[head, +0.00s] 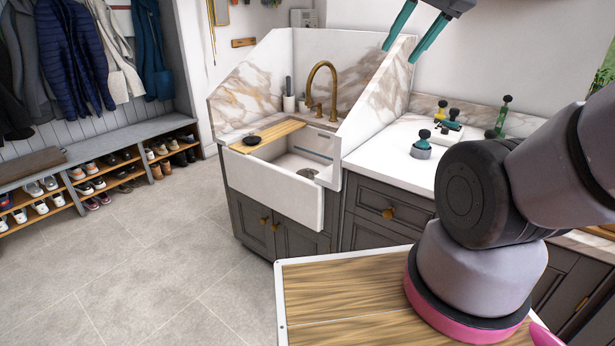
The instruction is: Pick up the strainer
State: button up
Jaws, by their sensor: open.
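My gripper (400,54) shows at the top of the head view, with two teal fingers apart and nothing between them. It is in front of the marble splashback, above and to the right of the sink in the picture. A small dark round item (252,140) lies on the wooden board (279,133) across the left part of the white sink (272,192). It may be the strainer, but it is too small to be sure. A dark round piece (308,172) sits at the drain in the basin; I cannot tell whether it lifts out.
A brass tap (323,85) rises behind the basin. Several small teal and black items, including a round one (421,147), stand on the white counter (388,164) at right. A shoe bench (100,155) stands at left. The tiled floor (165,262) is clear.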

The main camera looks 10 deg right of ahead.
aim_at(308, 173)
jog(key=j+z, duration=0.1)
jog(key=z, duration=0.25)
jog(key=i+j+z, duration=0.1)
jog(key=z, duration=0.25)
jog(key=i+j+z, duration=0.1)
jog(key=z, duration=0.25)
jog(key=i+j+z, duration=0.1)
jog(key=j+z, duration=0.35)
jog(key=j, duration=0.4)
jog(key=j+z, duration=0.4)
jog(key=j, duration=1.25)
jog(key=k+j+z, duration=0.1)
jog(key=j, duration=1.55)
